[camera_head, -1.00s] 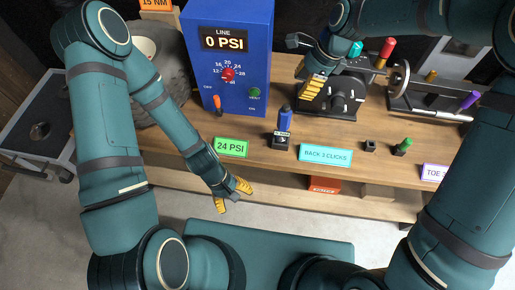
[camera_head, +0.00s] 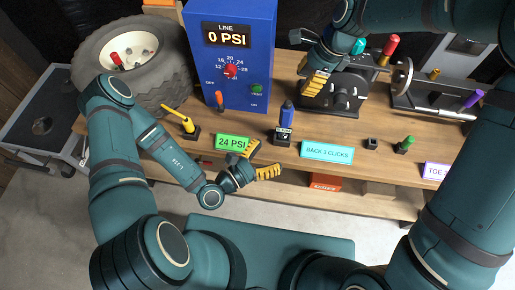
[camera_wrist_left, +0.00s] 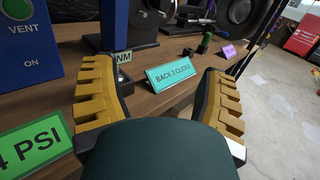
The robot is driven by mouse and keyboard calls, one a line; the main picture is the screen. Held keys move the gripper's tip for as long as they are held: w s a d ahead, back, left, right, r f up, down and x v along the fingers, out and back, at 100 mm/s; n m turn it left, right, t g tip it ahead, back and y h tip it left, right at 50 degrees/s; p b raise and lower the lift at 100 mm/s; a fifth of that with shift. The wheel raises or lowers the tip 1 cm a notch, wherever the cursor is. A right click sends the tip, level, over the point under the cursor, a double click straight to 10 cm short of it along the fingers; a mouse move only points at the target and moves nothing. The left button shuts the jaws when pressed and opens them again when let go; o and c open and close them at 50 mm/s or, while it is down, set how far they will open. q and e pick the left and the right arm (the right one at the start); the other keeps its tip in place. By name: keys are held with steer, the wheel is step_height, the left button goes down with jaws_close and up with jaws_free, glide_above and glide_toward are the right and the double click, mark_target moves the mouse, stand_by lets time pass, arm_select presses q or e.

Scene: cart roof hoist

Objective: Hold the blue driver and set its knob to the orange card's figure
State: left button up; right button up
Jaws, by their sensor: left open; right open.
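The blue driver (camera_head: 286,115) stands upright in a small dark holder (camera_head: 280,140) at the front of the bench. A small label on it ends in NM in the left wrist view (camera_wrist_left: 124,57); its figure is not readable. Part of the driver (camera_wrist_left: 113,25) shows there beside the left finger. My left gripper (camera_head: 262,161) is open and empty in front of the bench edge, low and left of the driver. My right gripper (camera_head: 316,83) is open at the black fixture. An orange card edge (camera_head: 160,3) shows at the top; its text is cut off.
A green 24 PSI card (camera_head: 233,143) and a cyan BACK 3 CLICKS card (camera_head: 327,151) flank the driver. A blue box (camera_head: 235,70) reading 0 PSI stands behind. A yellow-handled tool (camera_head: 180,121) and a wheel (camera_head: 135,60) are at left.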

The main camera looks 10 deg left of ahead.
mark_target(281, 125)
arm_select(q)
steer(key=w+d+y, duration=0.1)
steer(key=w, duration=0.3)
steer(key=w+d+f+n+t+y, duration=0.1)
steer(key=w, duration=0.4)
steer(key=w+d+n+t+y, duration=0.1)
steer(key=w, duration=0.4)
steer(key=shift+d+f+y, duration=0.2)
steer(key=shift+d+y, duration=0.15)
steer(key=shift+y, duration=0.05)
jaws_close()
stand_by(1.0)
